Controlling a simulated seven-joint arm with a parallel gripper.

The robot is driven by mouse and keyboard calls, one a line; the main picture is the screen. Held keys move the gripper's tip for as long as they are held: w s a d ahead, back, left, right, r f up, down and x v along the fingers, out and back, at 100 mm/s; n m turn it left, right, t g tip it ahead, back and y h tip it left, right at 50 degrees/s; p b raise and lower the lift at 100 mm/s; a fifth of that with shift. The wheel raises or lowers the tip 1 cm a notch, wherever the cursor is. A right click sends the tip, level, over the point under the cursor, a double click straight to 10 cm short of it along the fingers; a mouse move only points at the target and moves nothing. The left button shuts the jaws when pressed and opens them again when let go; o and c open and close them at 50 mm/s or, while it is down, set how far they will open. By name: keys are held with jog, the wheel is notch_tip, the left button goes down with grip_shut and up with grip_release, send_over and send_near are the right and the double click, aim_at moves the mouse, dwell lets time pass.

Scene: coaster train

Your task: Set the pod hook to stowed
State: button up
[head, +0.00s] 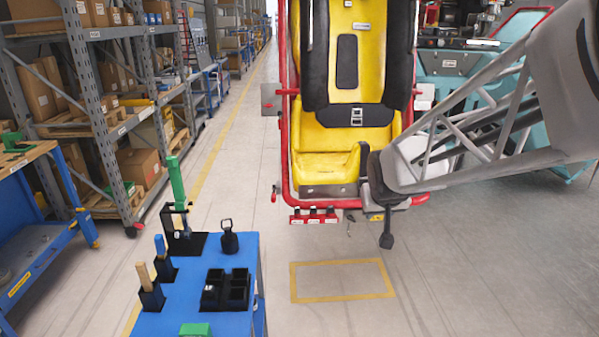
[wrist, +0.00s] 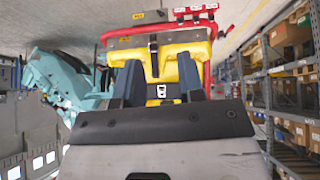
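The pod is a yellow seat (head: 325,165) in a red frame, at the upper centre of the head view. It appears upside down in the wrist view (wrist: 160,50). A small dark hook-like piece (head: 350,228) hangs below its lower edge; I cannot tell whether this is the pod hook or how it is set. A black knob-ended piece (head: 387,238) hangs just right of it, beside the dark end of my arm. In the wrist view my gripper (wrist: 158,60) shows two dark fingers spread apart, with nothing visible held between them and the seat beyond. Its fingertips are not clear in the head view.
Shelving (head: 95,100) and a blue workbench (head: 30,270) line the left side. Teal machinery (head: 455,85) is behind my arm. The floor around the yellow outline (head: 342,262) is clear.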

jog(key=w+d+f+t, duration=0.2)
jog(key=w+f, duration=0.4)
jog(key=w, duration=0.5)
jog(key=w+d+f+n+t+y, duration=0.1)
jog(key=w+d+f+t, duration=0.1)
jog(key=w+f, duration=0.65)
jog(key=w+d+f+t, duration=0.2)
jog(key=w+f, duration=0.2)
jog(key=w, duration=1)
jog(key=w+d+f+t+y, duration=0.1)
jog(key=w+f, duration=0.2)
jog(key=f, duration=0.6)
jog(key=w+d+f+n+t+y, duration=0.1)
jog(key=w+f+t, duration=0.1)
jog(key=f, duration=0.7)
jog(key=w+d+f+t+y, duration=0.1)
jog(key=w+f, duration=0.4)
jog(key=f, duration=0.4)
jog(key=shift+d+f+t, duration=0.15)
jog(key=shift+f+t, duration=0.15)
jog(key=shift+t, duration=0.1)
jog(key=shift+w, duration=0.2)
jog(key=shift+w+a, duration=0.25)
jog(key=shift+w, duration=0.95)
jog(key=shift+w+a, duration=0.25)
jog(key=shift+w, duration=0.95)
jog(key=shift+w+a, duration=0.25)
jog(key=shift+w, duration=0.95)
grip_shut()
